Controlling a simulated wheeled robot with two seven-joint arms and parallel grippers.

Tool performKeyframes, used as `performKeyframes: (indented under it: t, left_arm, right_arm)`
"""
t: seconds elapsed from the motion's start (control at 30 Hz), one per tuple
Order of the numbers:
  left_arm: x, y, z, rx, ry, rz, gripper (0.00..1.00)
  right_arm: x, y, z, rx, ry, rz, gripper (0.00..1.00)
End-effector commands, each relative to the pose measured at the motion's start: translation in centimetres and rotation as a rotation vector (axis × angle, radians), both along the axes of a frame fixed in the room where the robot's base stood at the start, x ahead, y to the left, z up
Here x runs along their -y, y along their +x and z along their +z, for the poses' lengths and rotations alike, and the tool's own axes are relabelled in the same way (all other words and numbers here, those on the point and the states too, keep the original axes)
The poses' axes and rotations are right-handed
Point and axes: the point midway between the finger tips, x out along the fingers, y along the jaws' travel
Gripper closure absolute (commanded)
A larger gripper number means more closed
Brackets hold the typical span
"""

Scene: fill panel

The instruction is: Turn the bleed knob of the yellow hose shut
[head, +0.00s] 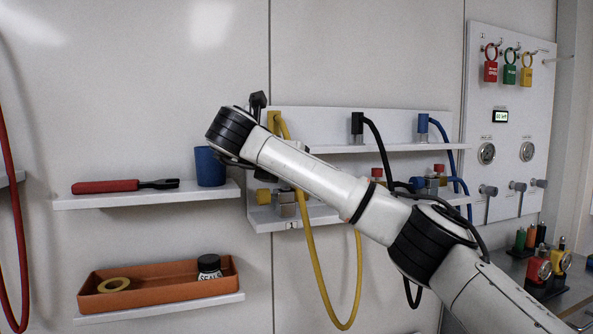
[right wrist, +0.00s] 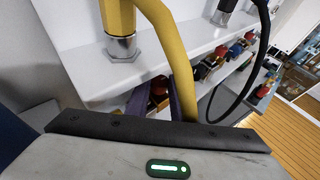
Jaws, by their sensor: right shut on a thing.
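The yellow hose (head: 322,285) hangs in a loop below the white panel shelf. In the right wrist view the yellow hose (right wrist: 170,45) comes close in front of my fingers, with a metal nut (right wrist: 123,46) at its end. A metal block (head: 287,205) with a yellow end piece (head: 264,197) sits on the lower ledge. My right gripper (right wrist: 157,103) has its dark fingers on either side of a small reddish knob (right wrist: 158,88), mostly hidden by the hose and hand. It is shut on this knob. In the head view my right arm hides the fingers. My left gripper is not in view.
A shelf (head: 150,199) at left holds a red-handled tool (head: 105,186) and blue cup (head: 209,167). An orange tray (head: 160,296) stands below.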

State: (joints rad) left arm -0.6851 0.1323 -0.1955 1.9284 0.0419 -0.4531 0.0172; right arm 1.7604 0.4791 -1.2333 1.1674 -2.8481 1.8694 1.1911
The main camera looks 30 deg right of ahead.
Motion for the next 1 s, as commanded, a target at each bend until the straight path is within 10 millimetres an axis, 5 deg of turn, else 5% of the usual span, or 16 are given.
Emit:
performKeyframes:
  t: [0.53,0.57,0.67,1.0]
  left_arm:
    - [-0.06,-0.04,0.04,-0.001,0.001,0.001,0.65]
    - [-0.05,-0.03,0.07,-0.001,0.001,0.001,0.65]
    - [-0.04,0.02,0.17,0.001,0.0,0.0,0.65]
    - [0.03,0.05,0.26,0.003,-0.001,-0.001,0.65]
  right_arm:
    - [-0.01,0.05,-0.09,-0.002,0.002,-0.028,1.0]
    - [-0.01,0.05,-0.11,-0.002,0.002,-0.028,0.77]
    - [-0.01,0.06,-0.1,-0.002,0.002,-0.027,0.6]
    - [-0.01,0.07,-0.03,0.0,0.001,-0.025,0.6]
